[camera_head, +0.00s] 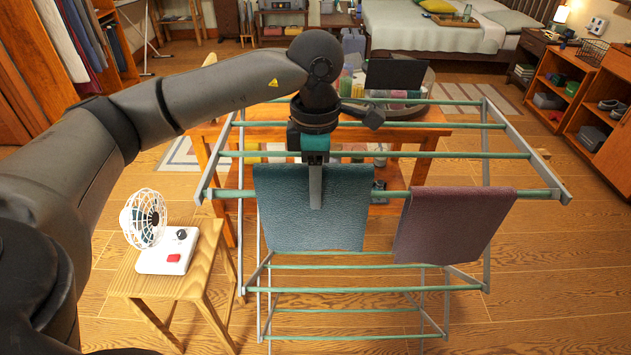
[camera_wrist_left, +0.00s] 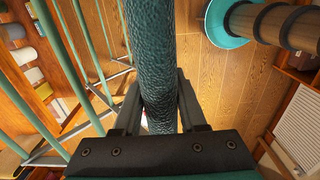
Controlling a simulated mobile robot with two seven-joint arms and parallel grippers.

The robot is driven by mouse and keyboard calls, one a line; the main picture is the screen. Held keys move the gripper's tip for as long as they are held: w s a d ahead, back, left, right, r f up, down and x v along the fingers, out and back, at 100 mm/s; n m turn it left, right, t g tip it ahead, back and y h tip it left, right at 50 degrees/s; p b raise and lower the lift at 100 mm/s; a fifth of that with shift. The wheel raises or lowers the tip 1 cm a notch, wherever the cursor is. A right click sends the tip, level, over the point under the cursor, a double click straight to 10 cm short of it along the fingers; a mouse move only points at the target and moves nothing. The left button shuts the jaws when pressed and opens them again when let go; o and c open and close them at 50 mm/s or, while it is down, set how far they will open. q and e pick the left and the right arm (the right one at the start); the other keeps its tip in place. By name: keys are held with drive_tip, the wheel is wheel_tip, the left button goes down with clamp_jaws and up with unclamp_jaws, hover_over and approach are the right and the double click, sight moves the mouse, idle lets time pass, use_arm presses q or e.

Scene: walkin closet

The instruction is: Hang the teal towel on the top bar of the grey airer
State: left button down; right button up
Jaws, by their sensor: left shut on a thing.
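The teal towel (camera_head: 270,210) hangs from my left gripper (camera_head: 315,187), which is shut on its upper fold. In the left wrist view, the towel (camera_wrist_left: 150,60) runs as a rounded fold between the two fingers (camera_wrist_left: 158,105). The grey airer (camera_head: 487,150) has teal bars. The towel's top edge shows above the level of the near bar (camera_head: 385,194), and the towel covers part of that bar. I cannot tell whether it straddles the bar or touches it. My right gripper is out of view.
A burgundy towel (camera_head: 455,225) hangs over the near bar at right. A wooden stool (camera_head: 205,262) with a white fan (camera_head: 145,220) stands left of the airer. An orange wooden table (camera_head: 420,145) with containers is behind. The near bar is free between the towels.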

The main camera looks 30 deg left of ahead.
use_arm(q)
drive_tip(key=shift+f+b, duration=1.65)
drive_tip(key=shift+f, duration=0.55)
drive_tip(key=shift+c, duration=1.9)
unclamp_jaws()
wheel_tip(320, 180, up, 14)
drive_tip(key=p, duration=0.2)
drive_tip(key=shift+p, duration=0.35)
drive_tip(key=shift+r, duration=0.65)
drive_tip(key=shift+f, duration=0.1)
